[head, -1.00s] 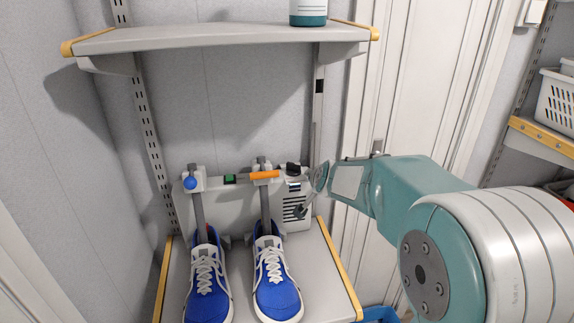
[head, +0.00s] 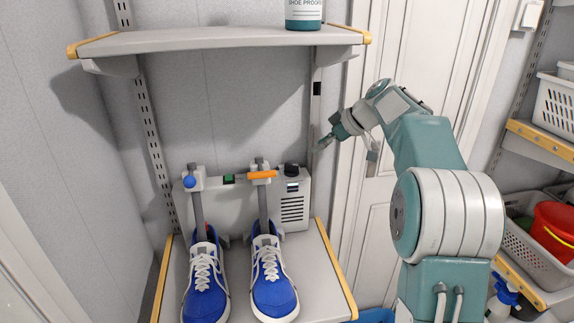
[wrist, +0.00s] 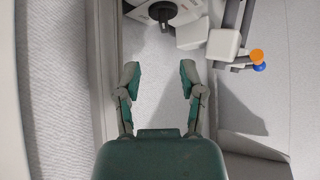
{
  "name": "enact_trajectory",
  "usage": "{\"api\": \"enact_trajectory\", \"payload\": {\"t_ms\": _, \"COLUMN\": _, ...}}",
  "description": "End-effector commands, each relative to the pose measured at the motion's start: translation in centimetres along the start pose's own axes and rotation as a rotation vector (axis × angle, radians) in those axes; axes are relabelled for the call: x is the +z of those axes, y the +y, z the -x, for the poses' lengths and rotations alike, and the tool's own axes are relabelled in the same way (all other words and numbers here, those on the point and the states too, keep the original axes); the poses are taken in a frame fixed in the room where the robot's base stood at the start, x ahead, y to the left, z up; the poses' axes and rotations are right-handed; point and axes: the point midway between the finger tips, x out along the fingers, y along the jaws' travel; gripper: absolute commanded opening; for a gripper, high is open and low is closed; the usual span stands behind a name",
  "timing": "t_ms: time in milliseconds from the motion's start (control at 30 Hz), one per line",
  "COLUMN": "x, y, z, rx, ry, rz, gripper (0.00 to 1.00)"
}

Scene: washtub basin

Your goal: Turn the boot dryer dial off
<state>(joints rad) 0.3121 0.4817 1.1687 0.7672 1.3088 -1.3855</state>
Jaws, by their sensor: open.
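The grey boot dryer (head: 240,211) stands at the back of the lower shelf. Its black dial (head: 292,170) sits on the top right of the housing, above the vent slots, and shows in part at the top edge of the wrist view (wrist: 162,11). I cannot read the dial's setting. My gripper (head: 324,141) is above and to the right of the dial, apart from it. In the wrist view my gripper (wrist: 158,76) is open, with nothing between its fingers. An orange handle (head: 262,175) and a blue knob (head: 189,182) are on the dryer's posts.
Two blue shoes (head: 206,283) (head: 273,285) sit on the dryer's posts in front. An upper shelf (head: 215,37) with a bottle (head: 303,14) overhangs the dryer. A panelled door (head: 440,45) stands behind my arm. Baskets (head: 558,105) and a red bucket (head: 557,230) are at right.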

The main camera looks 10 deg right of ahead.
Motion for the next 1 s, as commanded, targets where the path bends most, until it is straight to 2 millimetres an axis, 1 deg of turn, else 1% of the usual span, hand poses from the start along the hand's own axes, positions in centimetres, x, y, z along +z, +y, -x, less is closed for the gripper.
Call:
{"api": "enact_trajectory", "payload": {"t_ms": 67, "x": 0.0, "y": 0.0, "z": 0.5, "rx": -0.017, "ry": 0.008, "rz": 0.039, "gripper": 0.51}}
{"api": "enact_trajectory", "payload": {"t_ms": 167, "x": -0.1, "y": -0.1, "z": 0.2, "rx": -0.025, "ry": 0.010, "rz": 0.055, "gripper": 0.51}}
{"api": "enact_trajectory", "payload": {"t_ms": 267, "x": -0.1, "y": -0.1, "z": -0.9, "rx": -0.028, "ry": 0.009, "rz": 0.055, "gripper": 0.51}}
{"api": "enact_trajectory", "payload": {"t_ms": 600, "x": -0.1, "y": -0.3, "z": -7.2, "rx": -0.027, "ry": 0.009, "rz": 0.053, "gripper": 0.51}}
{"api": "enact_trajectory", "payload": {"t_ms": 700, "x": -0.1, "y": -0.3, "z": -8.6, "rx": -0.026, "ry": 0.009, "rz": 0.052, "gripper": 0.51}}
{"api": "enact_trajectory", "payload": {"t_ms": 833, "x": -0.2, "y": -0.3, "z": -9.8, "rx": -0.024, "ry": 0.009, "rz": 0.052, "gripper": 0.51}}
{"api": "enact_trajectory", "payload": {"t_ms": 1000, "x": -0.2, "y": -0.3, "z": -10.3, "rx": -0.023, "ry": 0.009, "rz": 0.052, "gripper": 0.51}}
